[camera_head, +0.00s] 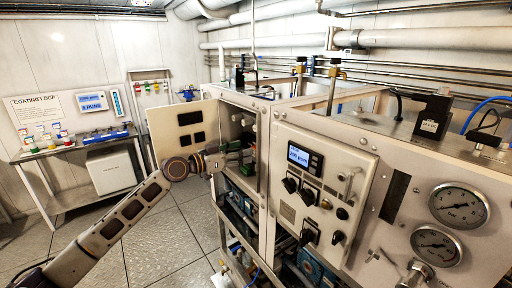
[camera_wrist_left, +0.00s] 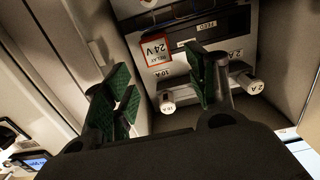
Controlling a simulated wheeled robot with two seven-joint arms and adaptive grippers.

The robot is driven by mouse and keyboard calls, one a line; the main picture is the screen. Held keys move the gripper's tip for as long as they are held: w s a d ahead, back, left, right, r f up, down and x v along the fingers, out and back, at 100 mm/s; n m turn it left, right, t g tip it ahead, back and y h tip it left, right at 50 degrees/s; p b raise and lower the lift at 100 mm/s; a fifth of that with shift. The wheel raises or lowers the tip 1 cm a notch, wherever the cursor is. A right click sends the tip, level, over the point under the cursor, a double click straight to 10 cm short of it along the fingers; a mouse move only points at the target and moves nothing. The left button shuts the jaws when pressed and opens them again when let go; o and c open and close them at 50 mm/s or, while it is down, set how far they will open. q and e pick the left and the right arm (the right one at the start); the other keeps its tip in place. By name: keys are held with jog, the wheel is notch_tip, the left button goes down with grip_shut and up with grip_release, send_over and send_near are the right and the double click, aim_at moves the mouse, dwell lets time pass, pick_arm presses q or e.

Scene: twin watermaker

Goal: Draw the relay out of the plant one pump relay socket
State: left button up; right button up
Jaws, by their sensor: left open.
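My left gripper (camera_head: 236,157) reaches into the open cabinet (camera_head: 236,108) in the head view, beside its open door. In the left wrist view the gripper (camera_wrist_left: 160,78) is open, with its green-padded fingers apart and nothing between them. Behind the fingers is a pale panel with a red-edged label reading RELAY 24V (camera_wrist_left: 156,50). A dark block with a FEED label (camera_wrist_left: 199,24) is above and right of it. I cannot tell whether this block is the relay or its socket. The right finger covers part of the panel. My right gripper is not in view.
Fuse holders marked 10 A (camera_wrist_left: 167,102) and 2 A (camera_wrist_left: 249,84) project close to the fingers. The open door (camera_head: 180,127) stands left of the cabinet. A control panel (camera_head: 318,187) is to the right. The floor (camera_head: 160,245) at left is clear.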

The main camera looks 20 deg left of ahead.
pick_arm(q)
jog(key=p+x, duration=0.2)
jog(key=x, duration=0.4)
jog(key=shift+w+d, duration=0.25)
jog(key=shift+w, duration=0.05)
jog(key=shift+w+d+f, duration=0.1)
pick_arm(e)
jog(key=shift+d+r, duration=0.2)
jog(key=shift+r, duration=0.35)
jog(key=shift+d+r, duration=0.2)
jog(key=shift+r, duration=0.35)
pick_arm(q)
jog(key=shift+c, duration=0.5)
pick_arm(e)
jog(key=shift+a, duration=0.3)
